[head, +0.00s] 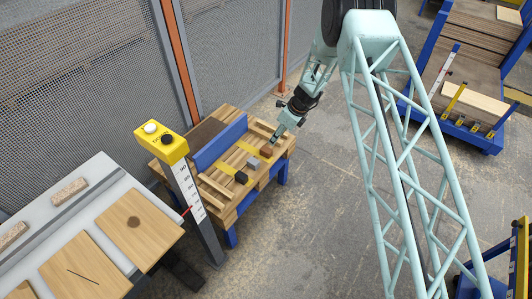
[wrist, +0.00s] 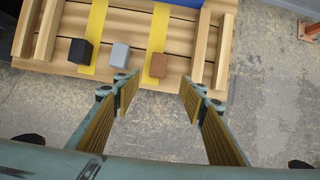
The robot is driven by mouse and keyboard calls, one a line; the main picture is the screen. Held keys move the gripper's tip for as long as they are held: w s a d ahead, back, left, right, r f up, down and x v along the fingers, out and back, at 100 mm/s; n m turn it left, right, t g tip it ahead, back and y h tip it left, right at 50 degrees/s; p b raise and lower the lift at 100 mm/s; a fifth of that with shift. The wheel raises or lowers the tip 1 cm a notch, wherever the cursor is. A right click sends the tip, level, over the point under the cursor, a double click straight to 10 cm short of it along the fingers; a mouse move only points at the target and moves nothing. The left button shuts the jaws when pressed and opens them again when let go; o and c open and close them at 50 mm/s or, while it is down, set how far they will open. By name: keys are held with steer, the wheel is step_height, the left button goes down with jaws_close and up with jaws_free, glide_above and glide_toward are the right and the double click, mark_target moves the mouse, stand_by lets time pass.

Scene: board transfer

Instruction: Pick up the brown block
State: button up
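The brown block (wrist: 158,65) rests on the wooden pallet table, on the right-hand yellow strip in the wrist view. In the head view the brown block (head: 266,150) is small, close to my gripper (head: 275,137). My gripper (wrist: 158,84) is open and empty in the wrist view, its two fingers wide apart. The brown block shows between and beyond the fingertips, apart from both. A grey block (wrist: 120,54) and a black block (wrist: 80,51) sit in a row to its left.
The pallet table (wrist: 180,40) has raised wooden slats at both sides and a blue board (head: 220,142) standing along it. A yellow-topped post (head: 162,146) stands left of the table. Bare concrete floor (head: 310,210) lies to the right.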

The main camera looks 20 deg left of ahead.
mark_target(268, 150)
steer(key=shift+a+f, duration=0.15)
steer(key=shift+f, duration=0.3)
steer(key=shift+f, duration=0.1)
steer(key=shift+b+x, duration=0.8)
steer(key=shift+x, duration=3.45)
steer(key=shift+s, duration=0.1)
steer(key=shift+b+x, duration=0.65)
steer(key=shift+x, duration=1.9)
steer(key=shift+s, duration=0.15)
